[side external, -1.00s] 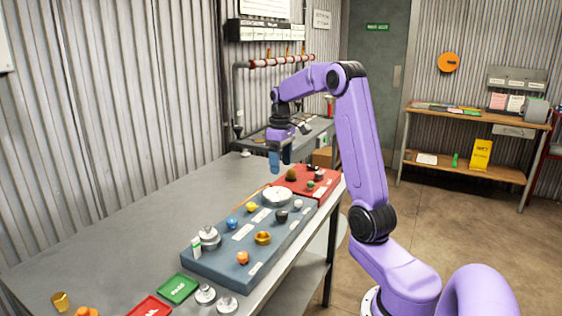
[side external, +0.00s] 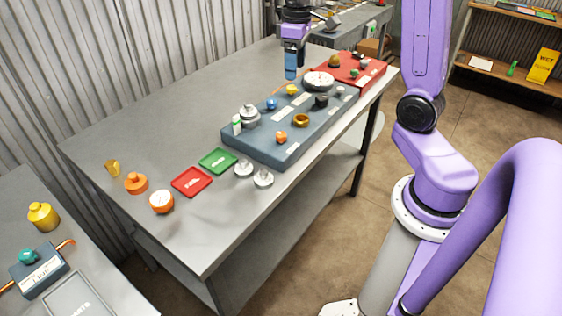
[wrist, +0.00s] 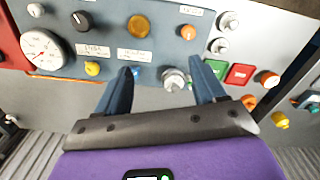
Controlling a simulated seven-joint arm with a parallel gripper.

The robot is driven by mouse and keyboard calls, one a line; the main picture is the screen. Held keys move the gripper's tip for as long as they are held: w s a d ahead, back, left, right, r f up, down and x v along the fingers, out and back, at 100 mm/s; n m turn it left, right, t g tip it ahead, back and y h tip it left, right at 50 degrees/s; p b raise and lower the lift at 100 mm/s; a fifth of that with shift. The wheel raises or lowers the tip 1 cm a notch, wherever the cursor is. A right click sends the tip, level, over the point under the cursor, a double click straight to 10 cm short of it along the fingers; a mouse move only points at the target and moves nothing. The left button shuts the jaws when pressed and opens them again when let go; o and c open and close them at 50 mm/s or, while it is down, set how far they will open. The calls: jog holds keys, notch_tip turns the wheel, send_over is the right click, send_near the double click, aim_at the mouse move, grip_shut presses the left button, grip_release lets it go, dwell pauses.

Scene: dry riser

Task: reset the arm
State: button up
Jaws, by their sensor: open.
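My gripper (side external: 291,74) hangs over the table beside the blue-grey panel, fingers pointing down. In the wrist view its two blue fingers (wrist: 161,70) are spread apart with nothing held between them.
A red block (side external: 366,79) with knobs adjoins the panel's far end. Green (side external: 218,161) and red (side external: 191,182) plates, metal fittings (side external: 263,178) and orange parts (side external: 136,183) lie nearer. The table's left side (side external: 180,110) is clear. A second bench (side external: 90,255) stands front left.

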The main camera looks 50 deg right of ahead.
jog(key=s+a+f+n, duration=0.1)
jog(key=s+a+n, duration=0.3)
jog(key=s+a, duration=0.7)
jog(key=s+a+f+n, duration=0.1)
jog(key=s+a+n, duration=0.1)
jog(key=s, duration=0.5)
jog(key=s+a+f+n, duration=0.2)
jog(key=s+a+n, duration=0.1)
jog(key=s, duration=0.4)
jog(key=shift+s+a+f, duration=0.2)
jog(key=shift+a+f, duration=0.05)
jog(key=shift+a, duration=0.05)
